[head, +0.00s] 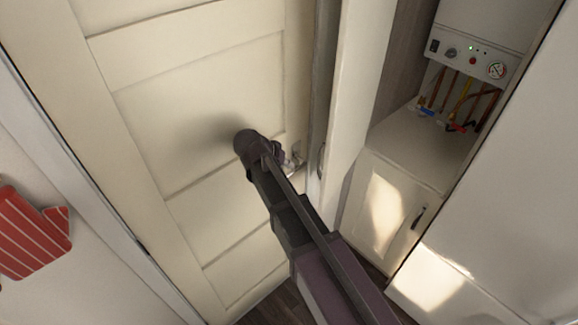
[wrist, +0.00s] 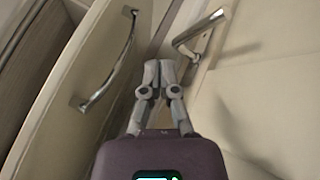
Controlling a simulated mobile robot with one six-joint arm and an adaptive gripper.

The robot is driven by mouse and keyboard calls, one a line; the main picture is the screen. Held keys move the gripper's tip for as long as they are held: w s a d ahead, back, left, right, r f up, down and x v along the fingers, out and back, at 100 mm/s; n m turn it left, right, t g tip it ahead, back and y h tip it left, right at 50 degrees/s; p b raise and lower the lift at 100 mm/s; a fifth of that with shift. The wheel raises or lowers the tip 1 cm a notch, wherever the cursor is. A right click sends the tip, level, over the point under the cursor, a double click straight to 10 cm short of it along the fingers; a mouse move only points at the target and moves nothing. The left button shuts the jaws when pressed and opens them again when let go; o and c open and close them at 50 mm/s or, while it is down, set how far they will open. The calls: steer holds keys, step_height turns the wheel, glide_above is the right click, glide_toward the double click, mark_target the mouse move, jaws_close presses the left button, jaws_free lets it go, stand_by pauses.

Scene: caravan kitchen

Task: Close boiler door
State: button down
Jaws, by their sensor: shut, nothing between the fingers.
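The boiler door (head: 352,95) stands open, seen nearly edge-on in the head view, as a tall white panel left of the boiler recess. Its bar handle (head: 321,160) is on its left-hand side. In the wrist view the boiler door (wrist: 65,85) fills the left side, with its curved metal handle (wrist: 108,65). My gripper (wrist: 161,68) is shut and empty, right of that handle and apart from it. In the head view my gripper (head: 278,153) is small and partly hidden by my arm, between the panelled door and the boiler door.
A cream panelled door (head: 215,85) stands close on the left. Its metal lever handle (wrist: 200,30) is just right of my fingers in the wrist view. The boiler (head: 475,50) with pipes hangs above a low cabinet (head: 385,205). A red striped mitt (head: 30,235) hangs far left.

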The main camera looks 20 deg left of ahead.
steer(key=w+d+f+b, duration=0.5)
steer(key=d+f, duration=0.1)
steer(key=shift+w+d, duration=0.3)
steer(key=shift+w, duration=0.1)
stand_by(0.4)
steer(key=shift+w+r, duration=0.1)
stand_by(0.3)
steer(key=shift+d, duration=0.5)
stand_by(0.7)
